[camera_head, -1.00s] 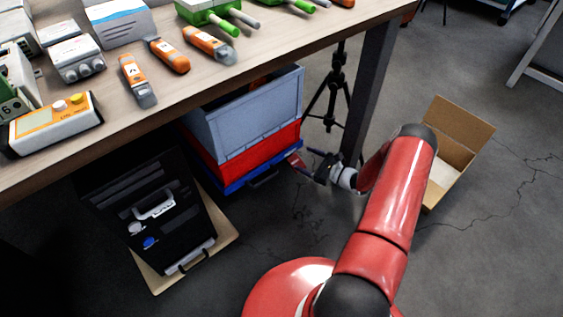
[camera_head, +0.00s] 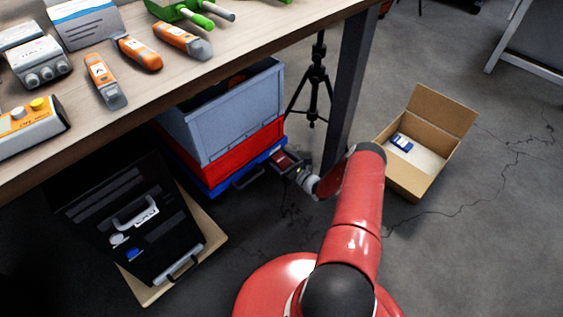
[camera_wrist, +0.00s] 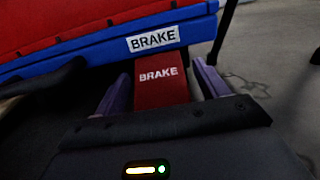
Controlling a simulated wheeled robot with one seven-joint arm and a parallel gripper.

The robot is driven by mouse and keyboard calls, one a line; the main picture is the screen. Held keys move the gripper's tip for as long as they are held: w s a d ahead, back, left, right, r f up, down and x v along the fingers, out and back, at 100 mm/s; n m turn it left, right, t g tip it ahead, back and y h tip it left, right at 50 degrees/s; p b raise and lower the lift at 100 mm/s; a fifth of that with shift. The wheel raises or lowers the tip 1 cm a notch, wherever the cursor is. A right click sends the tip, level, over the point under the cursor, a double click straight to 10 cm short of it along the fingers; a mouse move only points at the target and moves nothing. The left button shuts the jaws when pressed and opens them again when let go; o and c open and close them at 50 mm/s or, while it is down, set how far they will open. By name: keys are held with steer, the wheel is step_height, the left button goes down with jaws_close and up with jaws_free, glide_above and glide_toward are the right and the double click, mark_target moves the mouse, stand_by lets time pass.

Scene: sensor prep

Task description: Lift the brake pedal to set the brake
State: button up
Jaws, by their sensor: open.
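The red brake pedal (camera_wrist: 160,84), lettered BRAKE, sticks out below the blue base (camera_wrist: 90,52) of a cart in the wrist view. A white BRAKE label (camera_wrist: 153,39) is on the blue edge above it. My gripper (camera_wrist: 158,80) is open, with one purple finger on each side of the pedal; I cannot tell whether they touch it. In the head view the pedal (camera_head: 284,160) shows small and dark red at the cart's right corner, with my gripper (camera_head: 293,167) at it, partly hidden by my arm.
The cart carries a red crate (camera_head: 265,139) and a grey crate (camera_head: 262,104) under the workbench (camera_head: 270,48). A table leg (camera_head: 347,95) and a black tripod (camera_head: 316,80) stand close by. An open cardboard box (camera_head: 437,112) is at right. A black case (camera_head: 100,210) lies at left.

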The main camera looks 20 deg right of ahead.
steer(key=shift+w, duration=0.1)
steer(key=c, duration=1.4)
steer(key=shift+r+g+h+p, duration=0.3)
steer(key=shift+r+g+p, duration=0.4)
steer(key=shift+p, duration=0.5)
steer(key=shift+r+g+p, duration=0.2)
steer(key=shift+g+p, duration=0.3)
steer(key=shift+p, duration=0.1)
steer(key=shift+s+g+h+p, duration=0.2)
steer(key=shift+g+h+p, duration=0.2)
steer(key=shift+g+p, duration=0.4)
steer(key=shift+f+g, duration=0.1)
steer(key=shift+g, duration=0.3)
steer(key=o, duration=1.4)
